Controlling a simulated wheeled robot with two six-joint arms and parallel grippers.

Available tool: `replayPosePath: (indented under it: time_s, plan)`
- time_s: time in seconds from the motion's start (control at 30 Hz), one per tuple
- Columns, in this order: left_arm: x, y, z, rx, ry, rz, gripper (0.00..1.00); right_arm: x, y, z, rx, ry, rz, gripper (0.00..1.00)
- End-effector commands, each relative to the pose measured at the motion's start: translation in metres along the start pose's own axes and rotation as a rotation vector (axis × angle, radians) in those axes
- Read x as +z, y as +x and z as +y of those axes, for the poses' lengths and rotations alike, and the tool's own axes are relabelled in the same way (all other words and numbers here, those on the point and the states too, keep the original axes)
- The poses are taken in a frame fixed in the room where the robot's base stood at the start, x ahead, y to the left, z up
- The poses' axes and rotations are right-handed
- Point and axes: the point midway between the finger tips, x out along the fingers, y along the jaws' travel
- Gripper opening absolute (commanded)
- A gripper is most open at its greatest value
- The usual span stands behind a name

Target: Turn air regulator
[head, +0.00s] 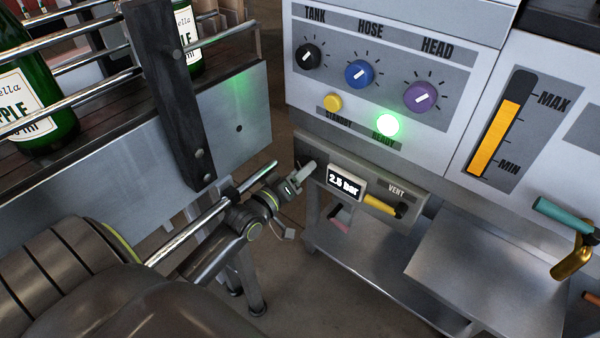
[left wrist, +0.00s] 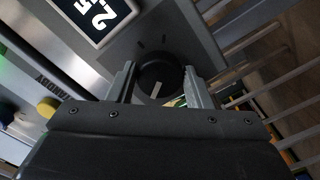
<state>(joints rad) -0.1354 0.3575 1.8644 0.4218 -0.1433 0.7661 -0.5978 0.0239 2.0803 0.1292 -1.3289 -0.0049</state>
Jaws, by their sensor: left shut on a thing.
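The air regulator is a dark round knob (left wrist: 158,75) with a pale pointer mark, on the grey panel beside the pressure display. My left gripper (left wrist: 160,90) has one finger on each side of the knob and is shut on it. In the head view my left gripper (head: 297,178) reaches the left end of the lower panel and hides most of the knob. The display (head: 345,183) reads 2.5 bar, and part of it shows in the left wrist view (left wrist: 93,14). My right gripper is not in view.
A yellow vent handle (head: 380,205) sits right of the display. Above are the tank (head: 309,56), hose (head: 359,74) and head (head: 420,97) knobs, a yellow standby button (head: 332,102) and a lit green ready lamp (head: 387,125). A conveyor with green bottles (head: 40,110) stands left.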

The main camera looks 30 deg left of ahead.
Motion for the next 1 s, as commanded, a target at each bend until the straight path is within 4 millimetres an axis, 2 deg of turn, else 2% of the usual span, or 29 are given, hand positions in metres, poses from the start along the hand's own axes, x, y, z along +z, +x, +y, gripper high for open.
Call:
replayPosePath:
  time_s: [1.0]
  plan:
    - [0.000, 0.000, -0.006, -0.001, 0.962, -0.002, 0.23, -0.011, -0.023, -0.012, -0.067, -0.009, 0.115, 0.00]
